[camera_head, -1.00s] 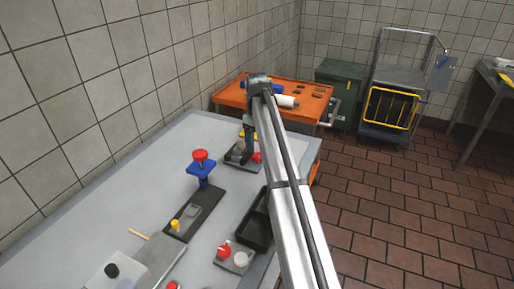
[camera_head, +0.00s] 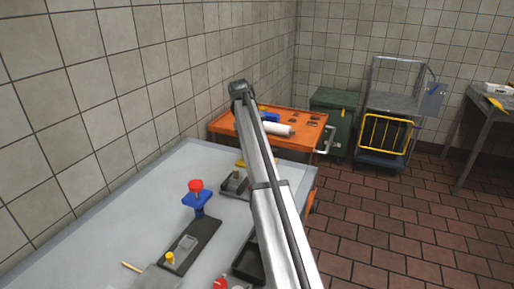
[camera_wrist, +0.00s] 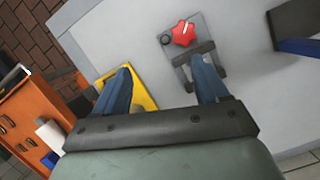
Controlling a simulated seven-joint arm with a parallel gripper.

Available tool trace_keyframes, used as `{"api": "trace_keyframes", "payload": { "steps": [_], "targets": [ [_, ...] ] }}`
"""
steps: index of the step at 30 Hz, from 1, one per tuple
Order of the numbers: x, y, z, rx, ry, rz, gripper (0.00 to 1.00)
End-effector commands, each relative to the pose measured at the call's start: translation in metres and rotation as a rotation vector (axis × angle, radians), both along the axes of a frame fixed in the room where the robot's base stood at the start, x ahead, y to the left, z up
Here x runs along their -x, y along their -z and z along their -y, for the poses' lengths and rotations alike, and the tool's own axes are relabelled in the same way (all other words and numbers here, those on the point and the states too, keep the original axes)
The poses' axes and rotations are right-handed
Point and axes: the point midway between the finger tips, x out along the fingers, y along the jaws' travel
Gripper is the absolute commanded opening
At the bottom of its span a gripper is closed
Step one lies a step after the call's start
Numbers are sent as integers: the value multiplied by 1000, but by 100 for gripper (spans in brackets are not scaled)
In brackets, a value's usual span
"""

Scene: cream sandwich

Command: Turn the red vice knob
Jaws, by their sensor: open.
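A red star-shaped knob (camera_wrist: 183,33) sits on a small grey plate with a dark bracket (camera_wrist: 195,66) in the wrist view. I take it for the vice knob. My gripper (camera_wrist: 163,82) is open and empty, with its two blue-grey fingers apart. The right finger overlaps the bracket in the picture, below the knob. The left finger overlaps a yellow piece (camera_wrist: 143,96). Contact cannot be told. In the head view the dark base (camera_head: 234,185) shows left of my arm; the knob and my gripper are hidden there.
A blue stand with a round red top (camera_head: 195,185) rises on a dark base in the middle of the grey table (camera_head: 120,225). A black tray (camera_head: 249,262) lies near the arm. An orange cart (camera_head: 225,126) with a white roll (camera_head: 278,129) stands behind. The table's left side is clear.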

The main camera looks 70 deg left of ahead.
Motion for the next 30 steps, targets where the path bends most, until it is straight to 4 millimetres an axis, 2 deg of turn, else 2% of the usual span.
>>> {"api": "trace_keyframes", "payload": {
  "steps": [1,6,15,23,30],
  "targets": [
    [4,4,-9,9,-5,5,73],
    [15,19,-30,39,-16,20,73],
    [43,45,-59,68,-46,28,73],
    [72,66,-70,88,-76,25,73],
    [91,74,-72,95,-94,25,73]
  ]
}}
